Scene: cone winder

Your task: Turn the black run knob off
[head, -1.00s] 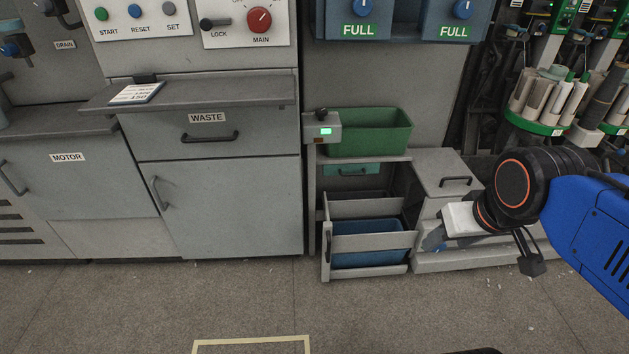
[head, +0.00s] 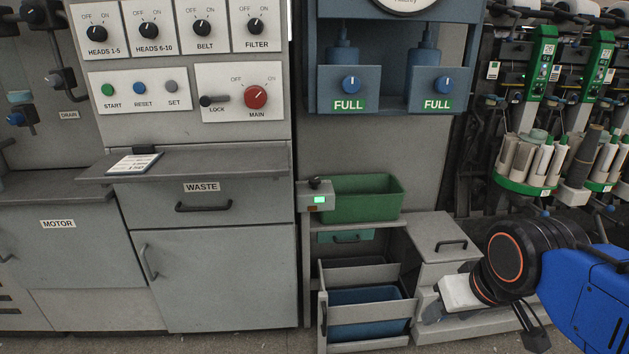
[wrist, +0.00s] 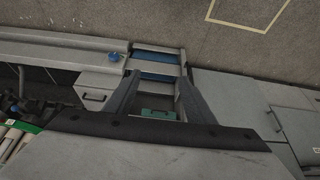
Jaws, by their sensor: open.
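A small black knob (head: 315,183) sits on top of a grey box (head: 312,200) with a lit green display, at the left of a green bin. No run label is readable on it. Other black knobs on the upper panel are labelled HEADS 1-5 (head: 97,31), HEADS 6-10 (head: 149,30), BELT (head: 202,27) and FILTER (head: 257,26). My gripper (wrist: 160,82) is open and empty in the wrist view, its fingers pointing toward the lower shelf unit. In the head view it is low at the right, well apart from the knobs, with its fingertips hard to make out.
The green bin (head: 366,199) stands on a shelf above a blue bin (head: 368,297). A grey lidded box (head: 440,246) is between the shelf and my arm. A grey ledge (head: 180,163) juts out below the panel. A red MAIN switch (head: 256,96) is on the panel.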

